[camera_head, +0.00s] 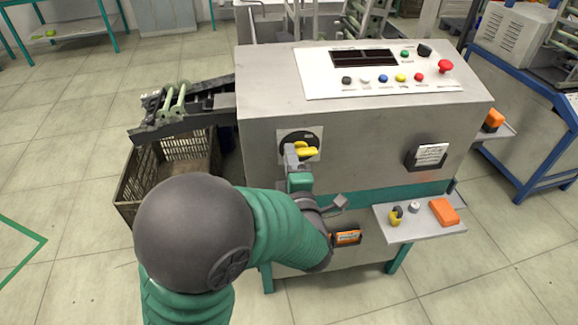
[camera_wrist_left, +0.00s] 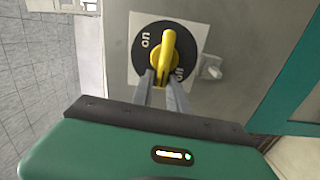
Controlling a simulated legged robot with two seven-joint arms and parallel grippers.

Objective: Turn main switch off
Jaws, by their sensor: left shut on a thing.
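The main switch is a black round dial (camera_head: 290,138) on a pale square plate on the machine's front, with a yellow handle (camera_head: 308,152). In the head view the handle lies roughly level. In the left wrist view the yellow handle (camera_wrist_left: 168,48) stands out from the dial, with "on" readable at the dial's left and a second label at lower right partly covered by a finger. My left gripper (camera_wrist_left: 162,80) is shut on the handle's near end, one finger on each side. It also shows in the head view (camera_head: 297,155). My right gripper is not in view.
The machine's sloped panel (camera_head: 325,84) carries coloured buttons and a red emergency knob (camera_head: 445,66). A small shelf (camera_head: 402,233) at lower right holds an orange box (camera_head: 444,212) and small parts. A dark crate (camera_head: 127,190) stands on the floor at left.

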